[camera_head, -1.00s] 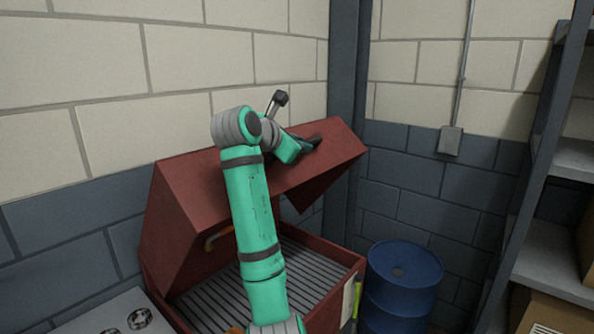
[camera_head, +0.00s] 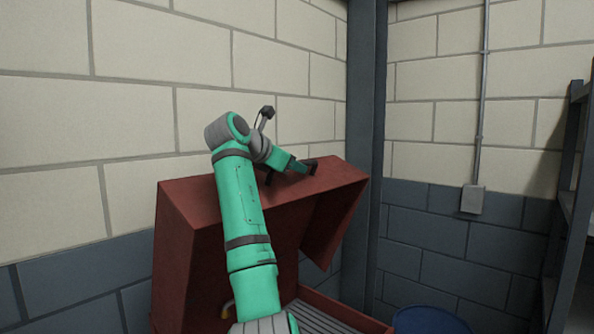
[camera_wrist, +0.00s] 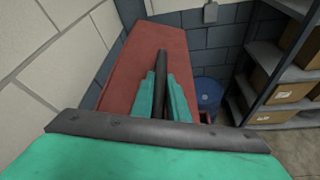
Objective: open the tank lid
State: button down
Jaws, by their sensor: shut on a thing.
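The red tank lid (camera_head: 187,213) is raised and tilted well up on its tank in the head view. Its red top also fills the middle of the wrist view (camera_wrist: 140,72). My gripper (camera_head: 303,164) is at the lid's upper edge. In the wrist view my gripper (camera_wrist: 161,92) is shut around a dark bar, which looks like the lid's handle (camera_wrist: 162,62). The tank's slatted inside (camera_head: 335,318) shows below the lid, and my arm hides part of it.
A blue drum (camera_head: 430,320) stands right of the tank. A block wall (camera_head: 60,130) is close behind the lid, with a dark post (camera_head: 364,120) beside it. Shelves with cardboard boxes (camera_wrist: 281,92) stand at the right.

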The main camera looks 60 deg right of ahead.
jog(key=shift+w+f, duration=0.1)
jog(key=c, duration=1.7)
grip_release()
